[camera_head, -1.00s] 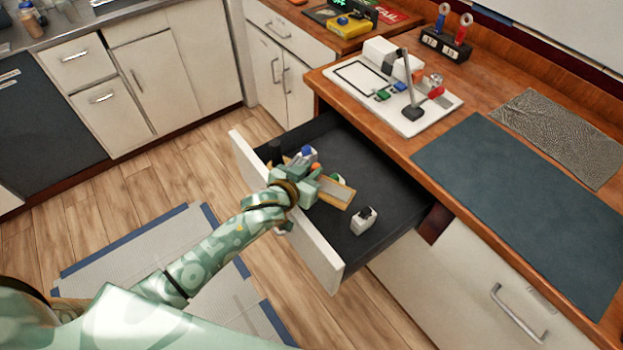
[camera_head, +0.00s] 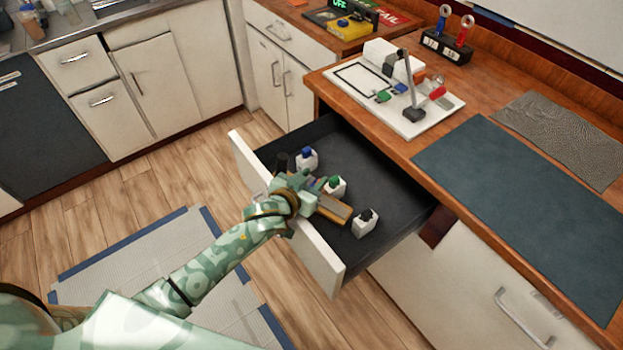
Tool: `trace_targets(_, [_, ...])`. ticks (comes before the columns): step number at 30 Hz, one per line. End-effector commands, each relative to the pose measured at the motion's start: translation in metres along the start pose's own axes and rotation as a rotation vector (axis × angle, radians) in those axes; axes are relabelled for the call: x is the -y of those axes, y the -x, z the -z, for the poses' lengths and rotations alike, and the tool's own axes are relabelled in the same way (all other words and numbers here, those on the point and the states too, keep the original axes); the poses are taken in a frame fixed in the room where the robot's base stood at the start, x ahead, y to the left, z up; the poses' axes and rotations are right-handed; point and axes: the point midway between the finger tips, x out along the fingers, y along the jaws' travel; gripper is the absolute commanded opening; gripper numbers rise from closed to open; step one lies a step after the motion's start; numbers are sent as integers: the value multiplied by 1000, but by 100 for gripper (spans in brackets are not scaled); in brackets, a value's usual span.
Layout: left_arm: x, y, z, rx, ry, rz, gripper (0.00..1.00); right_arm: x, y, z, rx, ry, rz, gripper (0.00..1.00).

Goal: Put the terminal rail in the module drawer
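The terminal rail (camera_head: 333,209), a tan bar with a grey strip, is low inside the open module drawer (camera_head: 395,205), along its front panel. My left gripper (camera_head: 305,184) reaches over the drawer front and is around the rail's left part, which it hides. The rail looks held, though the fingertips are hard to make out. I cannot tell if the rail touches the drawer floor. White modules stand in the drawer: one with a blue top (camera_head: 306,159), one with a green top (camera_head: 336,187) and one with a black top (camera_head: 365,222). My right gripper is out of view.
A dark cylinder (camera_head: 282,161) stands at the drawer's left end. The counter above holds a white board (camera_head: 440,108) with a lever, a dark mat (camera_head: 520,205) and a grey textured mat (camera_head: 560,135). The drawer's back and right floor is clear.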

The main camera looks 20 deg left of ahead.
Motion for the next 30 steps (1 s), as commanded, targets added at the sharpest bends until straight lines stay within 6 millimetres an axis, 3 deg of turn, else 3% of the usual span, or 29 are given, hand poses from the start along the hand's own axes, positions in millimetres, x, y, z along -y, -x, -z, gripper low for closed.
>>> trace_targets(1, [-1, 1, -16, 29, 8, 0, 37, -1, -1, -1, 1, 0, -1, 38])
trace_targets(3, [-1, 1, -16, 30, 8, -1, 37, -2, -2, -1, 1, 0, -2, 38])
trace_targets(8, [-2, 2, -16, 31, 9, -2, 37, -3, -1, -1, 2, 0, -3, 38])
trace_targets(12, [-2, 7, -2, 29, 7, -2, 37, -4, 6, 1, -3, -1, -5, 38])
trace_targets(24, [-1, 99, 5, 19, 6, -1, 37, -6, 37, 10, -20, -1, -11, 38])
trace_targets(30, [-1, 122, 5, 17, 5, 0, 37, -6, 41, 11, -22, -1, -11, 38])
